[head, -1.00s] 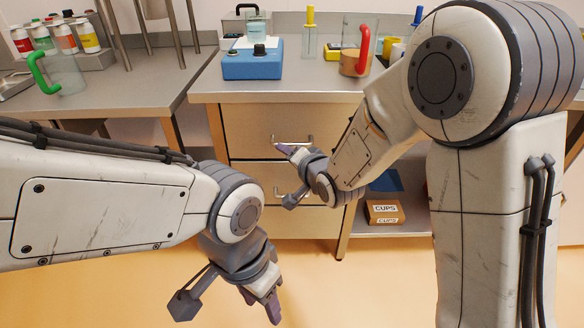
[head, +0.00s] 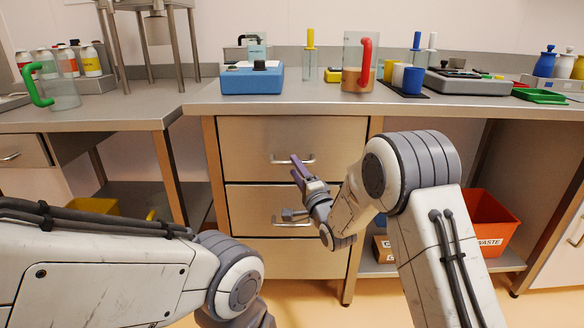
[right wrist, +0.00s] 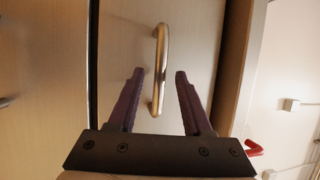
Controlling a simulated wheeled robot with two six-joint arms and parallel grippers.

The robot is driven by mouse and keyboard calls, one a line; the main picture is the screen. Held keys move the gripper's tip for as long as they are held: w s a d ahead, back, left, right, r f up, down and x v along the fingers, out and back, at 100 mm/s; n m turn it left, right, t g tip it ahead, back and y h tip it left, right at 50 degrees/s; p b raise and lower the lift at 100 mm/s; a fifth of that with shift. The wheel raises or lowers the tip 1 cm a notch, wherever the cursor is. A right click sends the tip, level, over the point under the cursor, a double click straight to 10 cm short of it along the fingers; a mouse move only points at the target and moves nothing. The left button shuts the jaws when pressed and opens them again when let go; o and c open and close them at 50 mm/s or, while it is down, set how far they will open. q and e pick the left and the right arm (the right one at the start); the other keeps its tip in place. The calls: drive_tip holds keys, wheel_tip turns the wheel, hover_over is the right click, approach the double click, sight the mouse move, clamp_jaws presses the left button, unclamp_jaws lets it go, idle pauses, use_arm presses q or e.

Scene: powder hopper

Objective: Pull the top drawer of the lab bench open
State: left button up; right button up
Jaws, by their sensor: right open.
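The lab bench's top drawer (head: 254,135) is shut, with a bar handle (head: 310,160) across its front. The handle also shows in the right wrist view (right wrist: 159,68), running upright in that picture. My right gripper (head: 297,166) is in front of the top drawer. In the right wrist view its two purple fingers (right wrist: 156,75) are apart, one on each side of the handle's line, with nothing gripped. I cannot tell whether the tips reach around the bar. My left arm comes in at the lower left; its gripper is outside the picture.
A second drawer (head: 245,203) with its own handle is below. On the bench top stand a blue device (head: 252,80), a red-handled jug (head: 357,62) and a blue cup (head: 413,80). An orange waste bin (head: 490,222) sits on the lower shelf at right.

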sight(292, 164)
drive_tip(key=shift+x, duration=1.55)
drive_tip(key=shift+c, duration=0.3)
clamp_jaws()
